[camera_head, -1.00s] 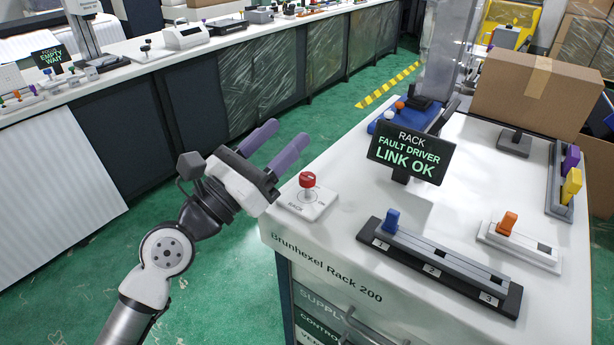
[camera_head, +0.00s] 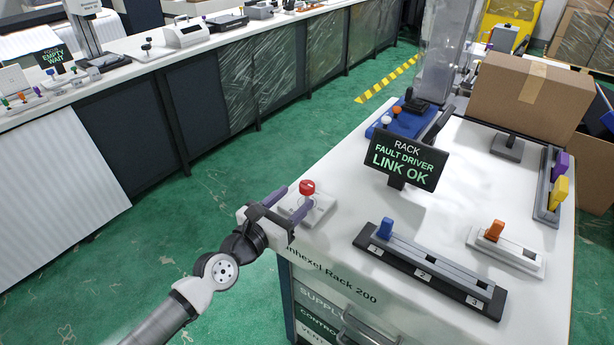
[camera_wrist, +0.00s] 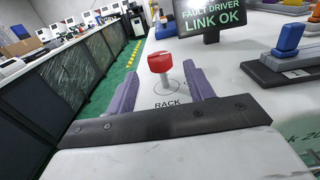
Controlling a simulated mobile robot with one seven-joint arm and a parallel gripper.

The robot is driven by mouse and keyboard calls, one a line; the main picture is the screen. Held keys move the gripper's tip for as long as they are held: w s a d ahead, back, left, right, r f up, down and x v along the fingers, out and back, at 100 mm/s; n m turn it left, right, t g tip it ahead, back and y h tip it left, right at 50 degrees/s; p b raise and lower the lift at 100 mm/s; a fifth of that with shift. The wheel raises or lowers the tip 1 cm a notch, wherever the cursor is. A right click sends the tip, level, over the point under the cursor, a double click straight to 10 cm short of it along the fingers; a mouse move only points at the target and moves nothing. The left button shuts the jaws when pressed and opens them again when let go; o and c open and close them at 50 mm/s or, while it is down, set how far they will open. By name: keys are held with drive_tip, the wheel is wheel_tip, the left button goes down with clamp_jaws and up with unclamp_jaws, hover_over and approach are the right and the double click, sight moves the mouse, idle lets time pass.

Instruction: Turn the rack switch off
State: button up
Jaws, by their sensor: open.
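The rack switch is a red-capped knob (camera_head: 307,188) on a grey stem, standing on a small pale plate at the near left corner of the white rack top. In the wrist view the red knob (camera_wrist: 160,62) stands upright, with the label RACK printed in front of it. My gripper (camera_head: 293,199) is open, its two purple fingers level with the plate, one to each side of the switch. In the wrist view the fingers (camera_wrist: 160,88) flank the stem with gaps on both sides, and nothing is held.
A display (camera_head: 405,161) reading "RACK FAULT DRIVER LINK OK" stands behind and right of the switch. A three-position slider with a blue handle (camera_head: 385,228) and an orange-handled slider (camera_head: 494,230) lie to the right. A cardboard box (camera_head: 530,95) is at the back.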

sight(303, 192)
drive_tip(key=shift+p+x, duration=1.45)
drive_tip(key=shift+x, duration=1.5)
drive_tip(key=shift+c, duration=0.2)
drive_tip(key=c, duration=0.9)
